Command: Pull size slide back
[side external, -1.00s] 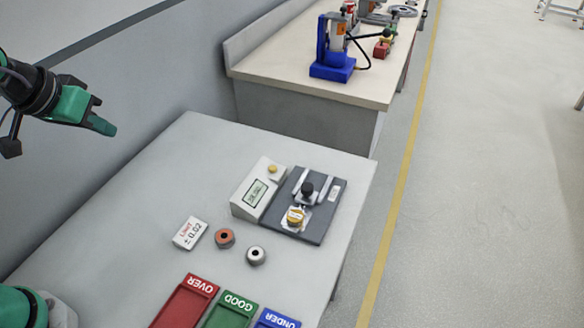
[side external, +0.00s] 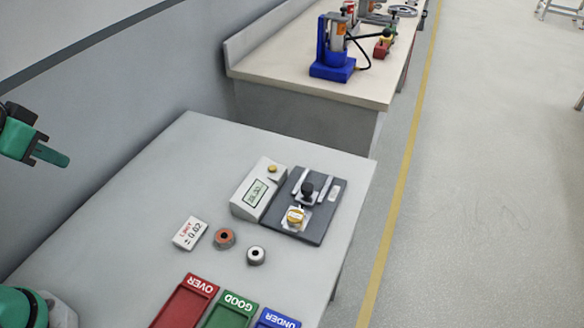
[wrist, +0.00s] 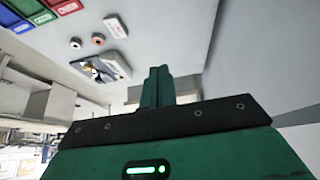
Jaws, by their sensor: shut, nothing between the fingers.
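The size slide is on the dark gauge plate (side external: 325,214), with a black knob (side external: 307,190) between two light rails. A yellow-topped ring part (side external: 295,215) sits on a pale pad at the front of the plate, close to the knob. A grey display box (side external: 258,190) with a yellow button stands just left of the plate. My gripper (side external: 58,157) is shut and empty, high at the left edge, well away from the gauge. In the wrist view my gripper (wrist: 159,72) shows its fingers together, with the gauge plate (wrist: 115,66) beyond them to the left.
A white limit card (side external: 190,233), an orange ring (side external: 224,237) and a silver ring (side external: 256,255) lie on the grey table. Red (side external: 186,303), green (side external: 232,311) and blue (side external: 277,319) bins line the front. The table's left middle is clear.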

